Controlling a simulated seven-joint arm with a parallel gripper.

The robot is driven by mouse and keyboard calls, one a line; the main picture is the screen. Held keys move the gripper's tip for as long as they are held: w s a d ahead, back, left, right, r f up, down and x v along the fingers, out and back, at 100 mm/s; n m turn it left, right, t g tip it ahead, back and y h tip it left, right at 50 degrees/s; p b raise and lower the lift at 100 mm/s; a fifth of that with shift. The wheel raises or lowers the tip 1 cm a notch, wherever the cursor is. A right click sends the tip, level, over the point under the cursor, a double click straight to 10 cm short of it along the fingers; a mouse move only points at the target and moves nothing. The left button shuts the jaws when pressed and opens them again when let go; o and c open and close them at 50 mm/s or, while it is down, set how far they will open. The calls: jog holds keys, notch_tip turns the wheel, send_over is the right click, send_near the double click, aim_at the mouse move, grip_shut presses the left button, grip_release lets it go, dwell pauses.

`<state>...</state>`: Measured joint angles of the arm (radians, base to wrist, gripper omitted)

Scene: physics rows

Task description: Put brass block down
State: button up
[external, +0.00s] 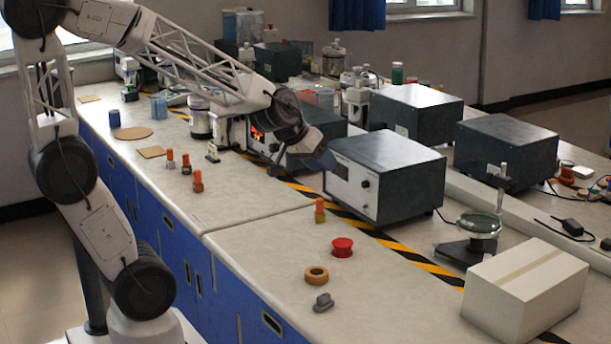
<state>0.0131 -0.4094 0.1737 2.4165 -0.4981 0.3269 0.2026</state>
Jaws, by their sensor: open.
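A small piece with a brass-coloured lower part (320,217) and an orange top stands upright on the near bench, beside the striped tape. It looks like the brass block, but it is too small to be sure. My gripper (301,163) is open, with its fingers spread in front of the dark instrument boxes. It is above and to the left of the brass-coloured piece and apart from it. I see nothing between the fingers.
A red knob-like piece (342,247), a tan ring (316,275) and a grey piece (323,302) lie on the near bench. Several orange-topped pieces (197,181) stand further left. A carton (526,290) is at right. The bench's front-left area is clear.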

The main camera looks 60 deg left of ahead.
jog(key=s+a+r+m+g+y, duration=0.1)
jog(key=s+g, duration=0.1)
jog(key=s, duration=0.7)
jog(key=s+a+r+m+g+y, duration=0.1)
jog(key=s+a+g, duration=0.1)
jog(key=s, duration=0.7)
jog(key=shift+s+m+g, duration=0.3)
jog(key=shift+s+g, duration=0.05)
jog(key=shift+g, duration=0.15)
